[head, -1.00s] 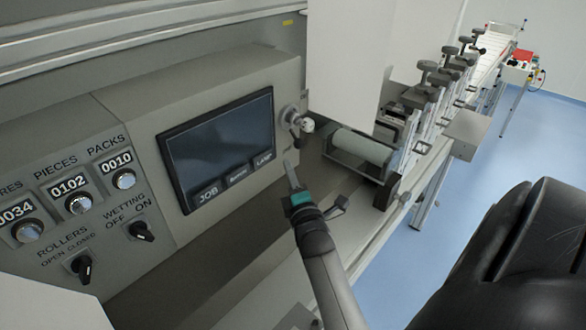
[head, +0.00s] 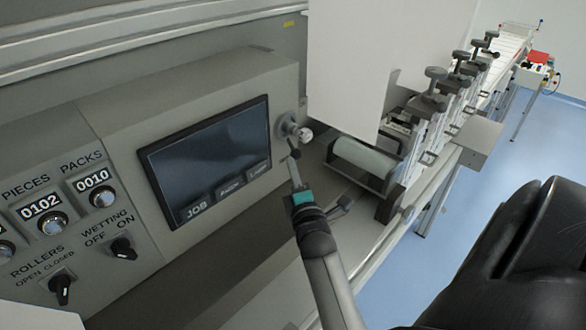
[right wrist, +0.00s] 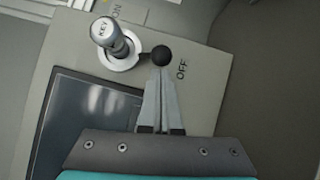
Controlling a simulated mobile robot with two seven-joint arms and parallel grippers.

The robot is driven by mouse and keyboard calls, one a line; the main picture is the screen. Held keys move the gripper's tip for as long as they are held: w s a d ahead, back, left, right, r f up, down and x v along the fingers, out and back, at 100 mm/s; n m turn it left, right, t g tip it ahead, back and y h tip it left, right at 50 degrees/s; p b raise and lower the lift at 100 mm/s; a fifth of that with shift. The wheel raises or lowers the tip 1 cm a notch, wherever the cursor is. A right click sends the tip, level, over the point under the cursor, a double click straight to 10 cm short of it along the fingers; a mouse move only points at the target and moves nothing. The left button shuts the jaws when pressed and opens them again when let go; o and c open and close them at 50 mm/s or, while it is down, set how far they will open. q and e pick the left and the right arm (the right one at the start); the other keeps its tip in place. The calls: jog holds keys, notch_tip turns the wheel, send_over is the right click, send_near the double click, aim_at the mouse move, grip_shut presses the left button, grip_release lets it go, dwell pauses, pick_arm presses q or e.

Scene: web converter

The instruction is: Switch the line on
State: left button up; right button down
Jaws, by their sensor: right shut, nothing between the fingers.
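The line switch (head: 286,128) is a silver round knob on the panel, right of the dark screen. In the right wrist view its silver end (right wrist: 112,40) reads KEY, and its short lever ends in a black ball (right wrist: 162,56). My left gripper is not in view.
The dark screen (head: 210,155) is left of the switch. The ROLLERS switch (head: 61,288) and WETTING switch (head: 123,248) are at lower left. A white sheet (head: 350,65) hangs right of the switch, above a grey roller (head: 363,157). The conveyor line runs back right.

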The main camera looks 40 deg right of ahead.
jog(key=shift+d+f+n+t+b, duration=0.15)
jog(key=shift+d+n+t+b, duration=0.15)
jog(key=shift+b, duration=0.25)
